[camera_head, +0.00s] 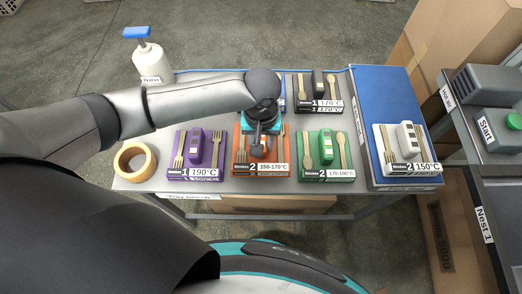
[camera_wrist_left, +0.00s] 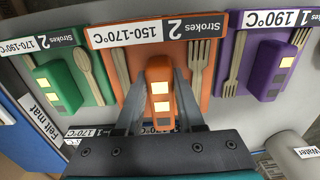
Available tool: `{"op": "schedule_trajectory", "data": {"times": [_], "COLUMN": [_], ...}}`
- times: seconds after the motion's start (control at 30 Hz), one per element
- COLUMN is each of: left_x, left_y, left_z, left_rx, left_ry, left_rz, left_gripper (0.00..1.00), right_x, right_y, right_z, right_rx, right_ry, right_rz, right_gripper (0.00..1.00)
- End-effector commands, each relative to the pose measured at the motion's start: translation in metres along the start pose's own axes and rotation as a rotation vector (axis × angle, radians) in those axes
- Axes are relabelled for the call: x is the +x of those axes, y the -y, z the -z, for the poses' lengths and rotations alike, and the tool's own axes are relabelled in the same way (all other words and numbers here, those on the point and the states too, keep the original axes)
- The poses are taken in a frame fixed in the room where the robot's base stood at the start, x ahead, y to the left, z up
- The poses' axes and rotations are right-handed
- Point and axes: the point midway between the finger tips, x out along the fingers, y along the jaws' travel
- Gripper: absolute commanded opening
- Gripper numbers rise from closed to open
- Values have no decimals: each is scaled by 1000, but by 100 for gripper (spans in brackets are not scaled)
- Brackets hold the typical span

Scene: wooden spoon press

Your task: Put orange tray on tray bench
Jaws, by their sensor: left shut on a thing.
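The orange tray (camera_head: 239,134) is among the other trays at the tray bench (camera_head: 226,117), between the purple and green ones. It carries a wooden spoon, a fork and an orange block, with a label reading 150-170°C and 2 strokes. My left gripper (camera_head: 257,146) is over the tray's middle. In the left wrist view its two fingers (camera_wrist_left: 158,92) are shut on the tray's orange block (camera_wrist_left: 158,79). The tray (camera_wrist_left: 140,56) looks level, but I cannot tell whether its underside touches the bench. My right gripper is out of view.
The purple tray (camera_head: 209,160) is left and the green tray (camera_head: 313,147) right. A dark tray (camera_head: 306,92) stands behind. A white tray (camera_head: 397,137) rests on the blue felt mat (camera_head: 385,90).

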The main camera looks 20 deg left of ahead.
Motion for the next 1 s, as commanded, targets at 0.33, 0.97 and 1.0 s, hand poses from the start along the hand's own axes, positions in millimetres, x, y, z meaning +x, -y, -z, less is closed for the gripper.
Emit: {"op": "schedule_trajectory", "data": {"times": [0.33, 0.97, 1.0], "left_x": [39, 41, 41], "left_y": [0, 0, 0], "left_z": [0, 0, 0], "left_rx": [1, 0, 0], "left_ry": [-2, 0, 0], "left_rz": [-1, 1, 1], "left_gripper": [0, 67, 67], "right_x": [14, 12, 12], "right_y": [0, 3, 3], "right_z": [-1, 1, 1], "right_rx": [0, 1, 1], "right_ry": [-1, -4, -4], "right_rz": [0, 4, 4], "right_gripper": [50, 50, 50]}}
